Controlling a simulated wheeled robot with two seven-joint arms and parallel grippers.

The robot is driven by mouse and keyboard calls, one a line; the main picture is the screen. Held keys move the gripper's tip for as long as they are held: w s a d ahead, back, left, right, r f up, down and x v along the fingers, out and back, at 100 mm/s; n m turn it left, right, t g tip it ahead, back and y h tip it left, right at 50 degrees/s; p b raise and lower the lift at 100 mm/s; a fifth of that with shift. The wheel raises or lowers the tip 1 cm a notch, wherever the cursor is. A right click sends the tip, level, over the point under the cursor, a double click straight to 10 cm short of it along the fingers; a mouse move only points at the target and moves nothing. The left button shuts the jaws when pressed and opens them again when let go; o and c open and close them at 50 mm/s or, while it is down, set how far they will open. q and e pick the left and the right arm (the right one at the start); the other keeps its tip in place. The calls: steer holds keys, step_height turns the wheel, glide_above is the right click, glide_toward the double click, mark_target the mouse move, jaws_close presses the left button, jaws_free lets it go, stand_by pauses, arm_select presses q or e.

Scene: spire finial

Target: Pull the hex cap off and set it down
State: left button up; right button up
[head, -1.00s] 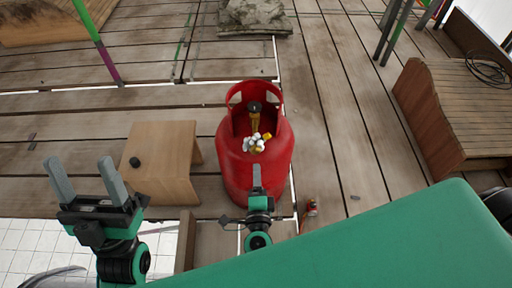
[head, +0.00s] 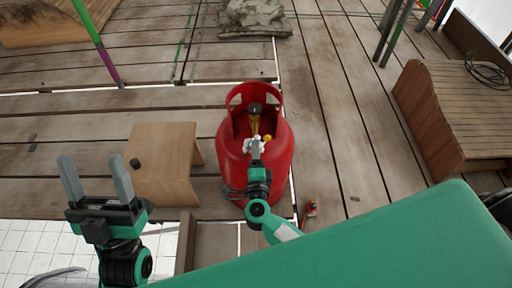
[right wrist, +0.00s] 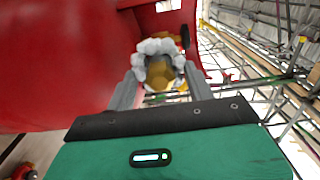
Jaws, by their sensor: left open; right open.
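A red gas cylinder (head: 229,150) stands upright with a brass valve (head: 254,124) inside its collar. A grey-white lobed piece (head: 247,145) sits at the valve's near side and shows in the right wrist view (right wrist: 150,46). Inside that ring is a brass-coloured end (right wrist: 161,72), which looks like the hex cap; its edges are blurred. My right gripper (head: 256,152) is open, its fingers on either side of the ring and brass end. Whether they touch is unclear. My left gripper (head: 94,172) is open and empty, left of a wooden stool.
A small red item (head: 310,208) lies on the plank floor at right. A wooden bench (head: 440,115) stands further right.

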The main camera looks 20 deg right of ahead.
steer(key=shift+p, duration=0.6)
stand_by(1.1)
jaws_close()
steer(key=shift+p+v, duration=0.65)
steer(key=shift+v, duration=2.3)
